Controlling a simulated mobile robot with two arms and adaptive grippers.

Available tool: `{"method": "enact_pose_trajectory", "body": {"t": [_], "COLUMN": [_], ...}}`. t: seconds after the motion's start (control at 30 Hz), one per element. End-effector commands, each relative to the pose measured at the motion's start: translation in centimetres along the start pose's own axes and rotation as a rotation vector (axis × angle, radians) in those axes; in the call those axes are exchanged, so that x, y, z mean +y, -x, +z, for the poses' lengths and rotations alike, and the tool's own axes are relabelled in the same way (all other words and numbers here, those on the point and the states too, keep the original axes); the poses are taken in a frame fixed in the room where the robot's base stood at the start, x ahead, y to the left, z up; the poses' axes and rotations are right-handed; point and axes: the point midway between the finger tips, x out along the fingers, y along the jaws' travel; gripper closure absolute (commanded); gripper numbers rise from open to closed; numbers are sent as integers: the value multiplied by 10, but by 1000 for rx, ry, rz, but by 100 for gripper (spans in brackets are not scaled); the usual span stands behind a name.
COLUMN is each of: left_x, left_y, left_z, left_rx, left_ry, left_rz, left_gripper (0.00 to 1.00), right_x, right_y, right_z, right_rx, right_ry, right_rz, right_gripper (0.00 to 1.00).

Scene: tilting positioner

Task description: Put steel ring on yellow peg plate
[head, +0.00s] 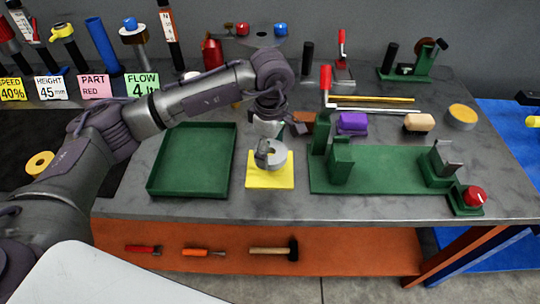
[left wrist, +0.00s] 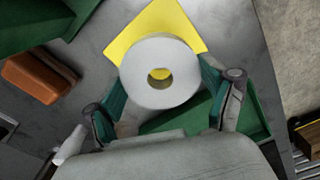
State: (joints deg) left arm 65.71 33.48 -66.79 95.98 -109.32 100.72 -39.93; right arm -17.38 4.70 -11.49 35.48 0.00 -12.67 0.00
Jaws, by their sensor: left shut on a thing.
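The steel ring (head: 277,158) is a pale grey disc with a centre hole. It also shows in the left wrist view (left wrist: 178,60), where a yellowish tone shows through its hole. My left gripper (head: 262,153) is shut on the ring, and in the left wrist view its green-padded fingers (left wrist: 160,88) lie on either side of it. The yellow peg plate (head: 260,183) is a flat yellow square on the table, directly under the ring in both views. The peg cannot be made out. Whether the ring touches the plate I cannot tell. My right gripper is not in view.
An empty green tray (head: 157,187) lies left of the yellow plate. A green fixture base (head: 385,172) with upright blocks stands close on its right. A purple block (head: 352,123) and a tan block (head: 418,123) lie behind. The table's front edge is just below the plate.

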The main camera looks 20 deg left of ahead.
Motion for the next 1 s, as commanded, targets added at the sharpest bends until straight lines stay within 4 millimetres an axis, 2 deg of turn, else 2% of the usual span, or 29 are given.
{"method": "enact_pose_trajectory", "body": {"t": [0.17, 0.43, 0.8, 0.83, 0.9, 1.0], "left_x": [2, 1, 2, 1, 1, 1], "left_y": [-6, -39, -45, -45, -44, -44], "left_z": [-3, -2, -2, -2, -2, -2], "left_rx": [0, -1, -1, 0, 0, 0], "left_ry": [0, 0, 0, 0, 0, 0], "left_rz": [0, 0, 3, 0, 0, 0], "left_gripper": [87, 87, 87, 14, 2, 0], "right_x": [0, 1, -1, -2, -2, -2], "right_y": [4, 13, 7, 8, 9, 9], "right_z": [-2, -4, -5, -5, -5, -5], "right_rx": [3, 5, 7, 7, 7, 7], "right_ry": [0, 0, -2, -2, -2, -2], "right_rz": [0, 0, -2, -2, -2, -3], "right_gripper": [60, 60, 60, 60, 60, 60]}}
